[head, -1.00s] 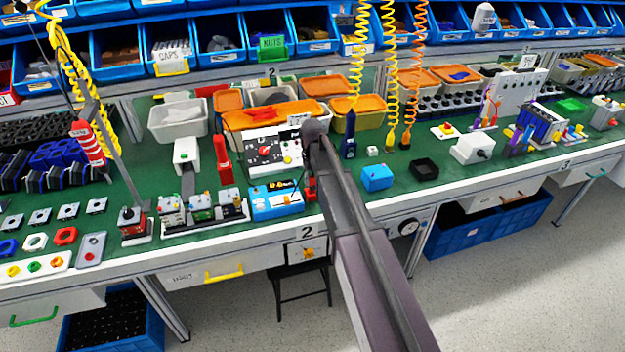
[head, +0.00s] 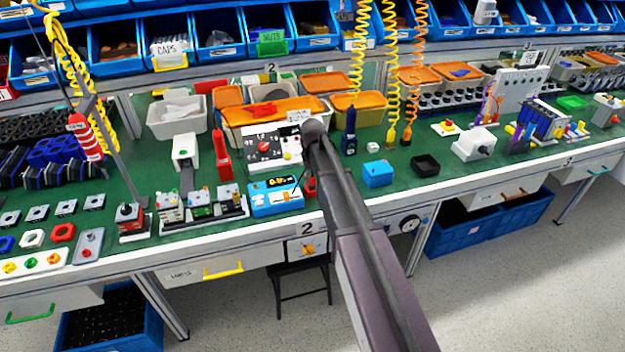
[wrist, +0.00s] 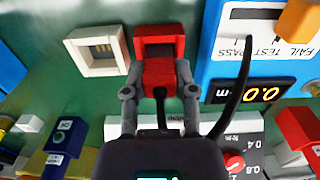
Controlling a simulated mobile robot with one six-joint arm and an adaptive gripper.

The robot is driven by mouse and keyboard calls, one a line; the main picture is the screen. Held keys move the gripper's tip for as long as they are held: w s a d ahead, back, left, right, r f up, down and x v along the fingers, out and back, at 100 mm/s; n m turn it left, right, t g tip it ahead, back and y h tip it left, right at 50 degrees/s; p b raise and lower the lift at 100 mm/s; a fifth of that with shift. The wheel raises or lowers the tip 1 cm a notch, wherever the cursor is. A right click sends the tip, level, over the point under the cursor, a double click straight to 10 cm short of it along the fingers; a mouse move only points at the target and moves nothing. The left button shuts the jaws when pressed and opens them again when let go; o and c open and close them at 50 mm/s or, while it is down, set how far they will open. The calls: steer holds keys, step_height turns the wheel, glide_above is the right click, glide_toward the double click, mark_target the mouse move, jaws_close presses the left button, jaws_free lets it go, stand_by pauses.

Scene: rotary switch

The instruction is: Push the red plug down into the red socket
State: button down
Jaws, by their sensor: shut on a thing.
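My gripper (wrist: 159,90) is shut on the red plug (wrist: 158,74), with one grey finger on each side. A dark cable runs back from the plug toward the gripper body. The red socket (wrist: 158,33) is a red square block with a dark opening, directly beyond the plug in the wrist view. The plug's front end overlaps the socket's near edge in the picture; I cannot tell how deep it sits, if at all. In the head view my arm hides the gripper and plug, and only a bit of red socket (head: 309,186) shows beside the blue tester.
A white socket (wrist: 97,50) stands just left of the red one. The blue tester (head: 276,197) stands close on the other side, with a black cable (wrist: 237,92) arching near the gripper. A white panel with a dial (head: 264,147) is behind.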

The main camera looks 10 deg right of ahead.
steer(key=shift+f+b, duration=0.65)
steer(key=shift+f, duration=0.05)
steer(key=shift+c, duration=1.7)
jaws_free()
steer(key=shift+r, duration=0.25)
step_height(320, 180, up, 9)
steer(key=p, duration=0.9)
steer(key=s+d+f+b, duration=0.2)
steer(key=s+d, duration=0.1)
steer(key=s, duration=0.4)
steer(key=s+d+f+b, duration=0.2)
steer(key=s+d, duration=0.1)
steer(key=s, duration=0.5)
steer(key=shift+f, duration=0.3)
steer(key=shift+s+d, duration=0.1)
steer(key=s+a+r+m+p, duration=0.1)
steer(key=s+r+p, duration=0.2)
steer(key=s, duration=0.7)
steer(key=shift+a+r+m, duration=0.15)
steer(key=shift+r+m, duration=0.15)
steer(key=shift+m, duration=0.1)
